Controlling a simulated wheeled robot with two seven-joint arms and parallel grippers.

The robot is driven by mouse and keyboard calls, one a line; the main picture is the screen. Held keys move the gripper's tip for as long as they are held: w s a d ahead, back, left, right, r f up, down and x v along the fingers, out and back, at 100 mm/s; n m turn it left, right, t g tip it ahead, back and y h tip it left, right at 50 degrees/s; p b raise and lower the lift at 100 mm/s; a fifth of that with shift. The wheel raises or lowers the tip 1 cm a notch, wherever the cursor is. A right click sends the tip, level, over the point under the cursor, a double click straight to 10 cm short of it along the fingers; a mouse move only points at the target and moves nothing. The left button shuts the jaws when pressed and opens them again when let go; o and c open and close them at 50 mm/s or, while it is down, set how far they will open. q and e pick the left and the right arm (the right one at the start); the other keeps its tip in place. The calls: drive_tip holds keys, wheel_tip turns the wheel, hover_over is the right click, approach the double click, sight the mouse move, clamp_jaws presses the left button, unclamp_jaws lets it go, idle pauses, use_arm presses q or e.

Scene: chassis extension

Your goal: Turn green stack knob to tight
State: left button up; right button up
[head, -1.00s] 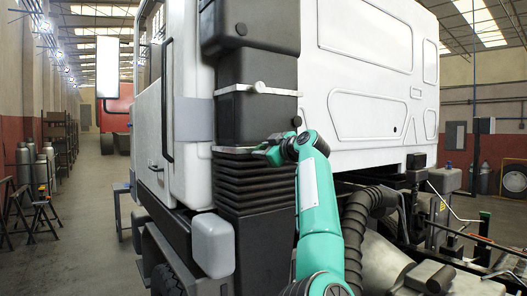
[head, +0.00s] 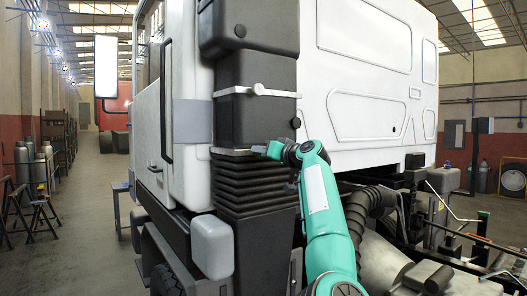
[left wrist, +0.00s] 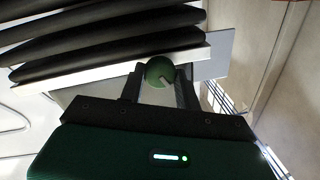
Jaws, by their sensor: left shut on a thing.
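In the head view my left gripper (head: 262,150) is at the lower clamp band (head: 230,152) of the black stack, and the knob is hidden there by the gripper. My right gripper is not in view.
The black ribbed bellows (head: 250,185) lies below the band, and an upper band with a pale knob (head: 258,89) is above. The white cab (head: 375,75) stands close to the right. Hoses (head: 365,205) run near my forearm. Open floor lies left.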

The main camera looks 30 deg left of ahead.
use_arm(q)
drive_tip(key=shift+m+p, duration=0.5)
drive_tip(key=shift+m, duration=1)
drive_tip(key=shift+f, duration=0.1)
drive_tip(key=o, duration=1)
drive_tip(key=shift+w, duration=0.1)
drive_tip(key=shift+c, duration=0.2)
drive_tip(key=shift+d+f, duration=0.1)
drive_tip(key=shift+d, duration=0.05)
drive_tip(key=b+v, duration=1.3)
drive_tip(key=b, duration=0.3)
drive_tip(key=shift+d+b, duration=0.25)
drive_tip(key=shift+b, duration=0.05)
drive_tip(key=shift+f, duration=0.15)
